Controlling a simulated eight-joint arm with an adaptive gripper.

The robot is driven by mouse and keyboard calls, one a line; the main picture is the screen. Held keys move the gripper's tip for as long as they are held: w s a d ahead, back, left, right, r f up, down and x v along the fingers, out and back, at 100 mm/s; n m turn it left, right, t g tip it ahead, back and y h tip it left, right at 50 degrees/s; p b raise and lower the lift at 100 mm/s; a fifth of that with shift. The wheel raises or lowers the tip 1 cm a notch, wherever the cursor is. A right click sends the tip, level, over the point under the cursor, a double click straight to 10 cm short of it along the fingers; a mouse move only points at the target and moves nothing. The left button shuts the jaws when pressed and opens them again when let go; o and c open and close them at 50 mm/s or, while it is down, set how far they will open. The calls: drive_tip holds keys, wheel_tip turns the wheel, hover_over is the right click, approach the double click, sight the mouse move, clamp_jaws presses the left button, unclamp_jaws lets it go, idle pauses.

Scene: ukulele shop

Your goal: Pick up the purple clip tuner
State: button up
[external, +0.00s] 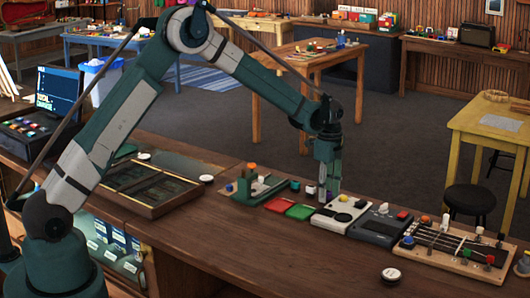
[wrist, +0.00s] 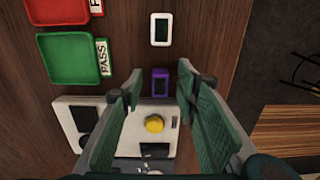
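The purple clip tuner (wrist: 161,79) lies on the dark wooden counter (wrist: 205,40) in the wrist view, at the far edge of the white device. My gripper (wrist: 160,84) is open, with one green finger on each side of the tuner in the picture. I cannot tell how far above it the fingertips are, and I see no contact. In the external view my gripper (external: 328,188) points down at the counter, and the tuner is mostly hidden around its fingers.
A white clip tuner (wrist: 160,29) lies beyond the purple one. The white device with a yellow knob (wrist: 154,124) is below the fingers. Green (wrist: 70,59) and red (wrist: 58,8) trays lie to the left.

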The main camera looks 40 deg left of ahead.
drive_tip(key=c, duration=0.9)
drive_tip(key=shift+o, duration=0.2)
drive_tip(key=shift+r, duration=0.1)
drive_tip(key=shift+r+b, duration=0.3)
drive_tip(key=shift+r, duration=4.6)
